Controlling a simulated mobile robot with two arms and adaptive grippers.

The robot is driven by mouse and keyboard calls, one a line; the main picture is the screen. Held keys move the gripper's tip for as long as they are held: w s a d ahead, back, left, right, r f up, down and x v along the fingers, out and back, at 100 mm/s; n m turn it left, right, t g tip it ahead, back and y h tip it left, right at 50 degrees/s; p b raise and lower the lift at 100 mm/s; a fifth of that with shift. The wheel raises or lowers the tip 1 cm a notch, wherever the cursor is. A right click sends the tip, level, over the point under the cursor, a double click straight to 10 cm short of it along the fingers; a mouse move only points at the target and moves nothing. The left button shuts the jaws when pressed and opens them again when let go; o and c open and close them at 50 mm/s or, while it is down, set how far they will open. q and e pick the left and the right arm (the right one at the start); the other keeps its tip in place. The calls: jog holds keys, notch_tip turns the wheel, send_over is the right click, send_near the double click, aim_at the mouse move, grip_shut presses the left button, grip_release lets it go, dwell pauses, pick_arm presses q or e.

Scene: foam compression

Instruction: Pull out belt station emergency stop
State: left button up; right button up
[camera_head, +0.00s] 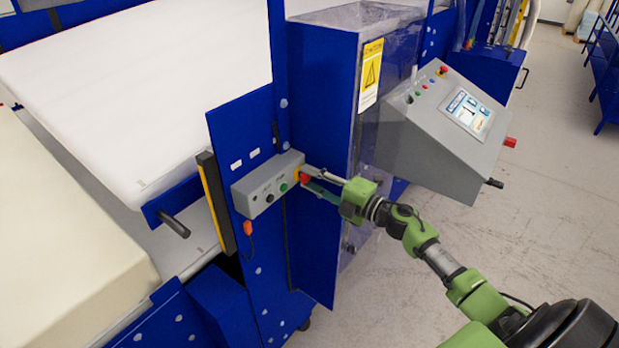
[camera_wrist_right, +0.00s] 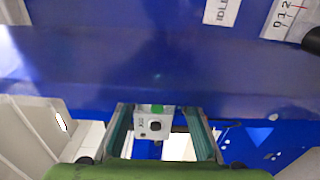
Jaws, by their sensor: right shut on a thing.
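The belt station's grey control box (camera_head: 262,188) is mounted on the blue panel. It has a green button (camera_head: 283,187) and dark buttons on its face. The red emergency stop (camera_head: 305,178) sits on a yellow base at the box's right end. My right gripper (camera_head: 308,176) reaches in from the right and is shut on the emergency stop, with one finger above and one below it. The wrist view shows the box (camera_wrist_right: 153,124) between the two fingers (camera_wrist_right: 160,135); the red knob cannot be made out there. My left gripper is not in view.
A grey console (camera_head: 445,130) with a screen and its own red button stands right of the box. A blue cabinet (camera_head: 325,80) with a caution sign is behind. A cream foam block (camera_head: 60,250) lies on the left.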

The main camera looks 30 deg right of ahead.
jog(key=shift+s+f, duration=0.15)
jog(key=shift+s, duration=0.05)
dwell(0.4)
jog(key=o, duration=1.6)
jog(key=shift+s+d, duration=0.15)
jog(key=shift+s, duration=0.1)
jog(key=shift+c, duration=0.2)
jog(key=o, duration=0.9)
jog(key=shift+w, duration=0.15)
jog(key=shift+s, duration=0.2)
jog(key=shift+p+v, duration=0.4)
jog(key=shift+v, duration=3)
